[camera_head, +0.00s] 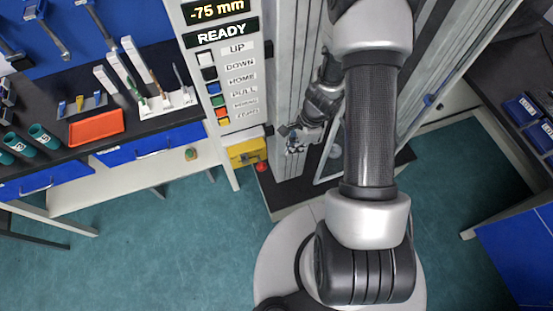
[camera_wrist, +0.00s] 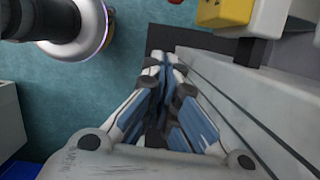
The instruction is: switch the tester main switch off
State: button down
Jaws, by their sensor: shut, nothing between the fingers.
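The tester is a tall grey frame (camera_head: 289,80) with a control panel (camera_head: 227,95) on its left side. The panel's display reads "-75 mm" and "READY". A yellow box (camera_head: 243,152) with a red knob (camera_head: 262,168) sits low on the panel's side. The yellow box also shows at the top of the wrist view (camera_wrist: 222,12). I cannot tell which part is the main switch or its position. My gripper (camera_head: 296,146) is shut and empty, near the frame and right of the yellow box. Its fingertips (camera_wrist: 165,60) meet in the wrist view, apart from the box.
The panel has a column of coloured buttons (camera_head: 213,88). A dark bench (camera_head: 60,150) on the left holds an orange tray (camera_head: 96,127), teal cups (camera_head: 42,135) and a white rack (camera_head: 165,105). Another bench with blue bins (camera_head: 522,108) stands on the right. Green floor (camera_head: 150,250) is open at front left.

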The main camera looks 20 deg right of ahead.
aim_at(258, 169)
jog(key=a+f+b, duration=0.5)
jog(key=a+f, duration=0.1)
jog(key=f, duration=0.1)
jog(key=shift+w+f, duration=0.25)
jog(key=shift+f, duration=0.15)
dwell(0.3)
jog(key=a+b, duration=0.2)
jog(key=a, duration=0.4)
jog(key=shift+a, duration=0.3)
jog(key=shift+b, duration=0.3)
